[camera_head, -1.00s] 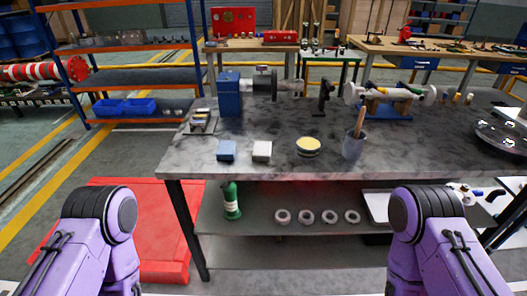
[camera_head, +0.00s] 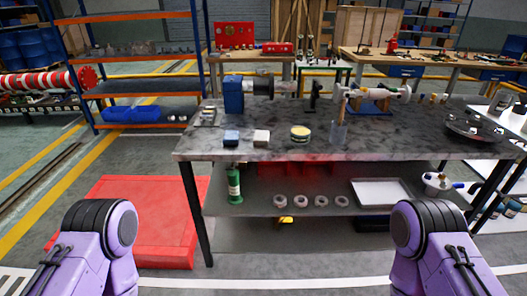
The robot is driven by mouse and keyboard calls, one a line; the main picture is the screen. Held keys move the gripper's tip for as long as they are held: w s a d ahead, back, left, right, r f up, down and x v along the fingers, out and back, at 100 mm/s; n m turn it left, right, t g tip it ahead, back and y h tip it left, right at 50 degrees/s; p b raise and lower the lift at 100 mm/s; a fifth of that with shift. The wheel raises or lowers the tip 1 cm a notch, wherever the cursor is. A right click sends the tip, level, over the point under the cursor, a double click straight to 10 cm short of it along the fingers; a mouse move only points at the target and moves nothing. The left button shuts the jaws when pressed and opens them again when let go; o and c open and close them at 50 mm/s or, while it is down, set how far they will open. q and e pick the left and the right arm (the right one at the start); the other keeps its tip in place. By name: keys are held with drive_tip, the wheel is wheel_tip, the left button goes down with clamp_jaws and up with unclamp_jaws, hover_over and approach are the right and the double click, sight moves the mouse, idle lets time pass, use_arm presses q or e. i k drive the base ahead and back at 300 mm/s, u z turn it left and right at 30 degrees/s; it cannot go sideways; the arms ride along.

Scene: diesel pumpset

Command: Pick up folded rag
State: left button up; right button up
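A small blue folded-looking block (camera_head: 231,137) lies near the front left of the grey worktable (camera_head: 370,145). A similar whitish block (camera_head: 261,137) lies just right of it, with a small gap. Either could be the folded rag; at this size I cannot tell which is cloth. Both sit flat and uncovered on the tabletop. Only the purple upper parts of my two arms show, at the lower left and lower right, well short of the table. Neither gripper is in view.
A yellow-topped tin (camera_head: 300,133) and a grey cup (camera_head: 338,133) stand right of the blocks. A blue machine part (camera_head: 233,96) stands behind them. The lower shelf holds a green bottle (camera_head: 234,185), several rings and a tray (camera_head: 381,192).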

sight(261, 137)
drive_tip(key=z, duration=0.7)
drive_tip(key=i, duration=1.15)
drive_tip(key=u, duration=0.3)
